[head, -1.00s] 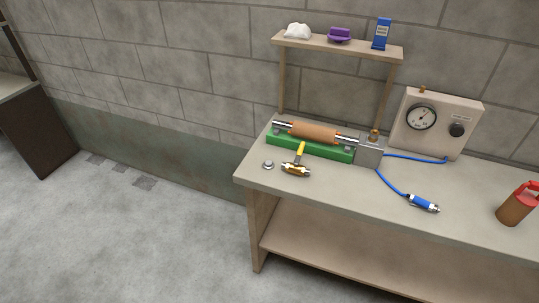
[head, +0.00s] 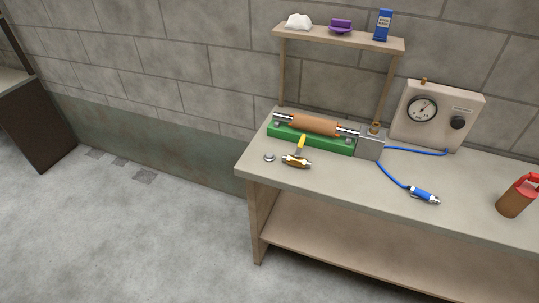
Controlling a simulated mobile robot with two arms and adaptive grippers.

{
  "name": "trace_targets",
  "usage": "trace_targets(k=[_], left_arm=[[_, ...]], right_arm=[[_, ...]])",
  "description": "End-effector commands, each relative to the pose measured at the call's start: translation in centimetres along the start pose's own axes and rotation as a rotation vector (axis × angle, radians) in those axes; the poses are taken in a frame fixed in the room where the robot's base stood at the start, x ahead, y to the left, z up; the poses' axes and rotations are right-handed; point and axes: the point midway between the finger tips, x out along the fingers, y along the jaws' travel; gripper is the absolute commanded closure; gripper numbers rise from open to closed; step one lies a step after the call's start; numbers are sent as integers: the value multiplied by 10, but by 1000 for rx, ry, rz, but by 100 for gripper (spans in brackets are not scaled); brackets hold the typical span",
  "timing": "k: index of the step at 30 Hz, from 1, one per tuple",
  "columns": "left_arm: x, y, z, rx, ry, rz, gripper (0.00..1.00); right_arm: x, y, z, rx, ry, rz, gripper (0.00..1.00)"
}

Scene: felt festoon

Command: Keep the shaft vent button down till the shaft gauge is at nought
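A brass button-like piece (head: 375,127) stands on the grey block (head: 369,147) at the right end of an orange-brown roller on a steel shaft (head: 313,124). Another small brass piece (head: 424,80) tops the panel. I cannot tell which is the vent button. Neither of my grippers is in view.
The shaft rests in a green cradle (head: 330,145). A yellow-handled brass valve (head: 297,160) and a small disc (head: 269,157) lie in front. A blue hose ends in a coupling (head: 424,196). A shelf (head: 340,38) overhangs the bench.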

Motion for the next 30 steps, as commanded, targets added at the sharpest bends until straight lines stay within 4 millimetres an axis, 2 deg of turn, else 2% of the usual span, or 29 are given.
trace_targets(k=[1, 5, 30], left_arm=[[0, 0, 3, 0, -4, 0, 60], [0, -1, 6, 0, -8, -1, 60], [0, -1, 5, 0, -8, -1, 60]], right_arm=[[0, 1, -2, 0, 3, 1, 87], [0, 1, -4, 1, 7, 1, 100], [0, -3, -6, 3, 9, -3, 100]])
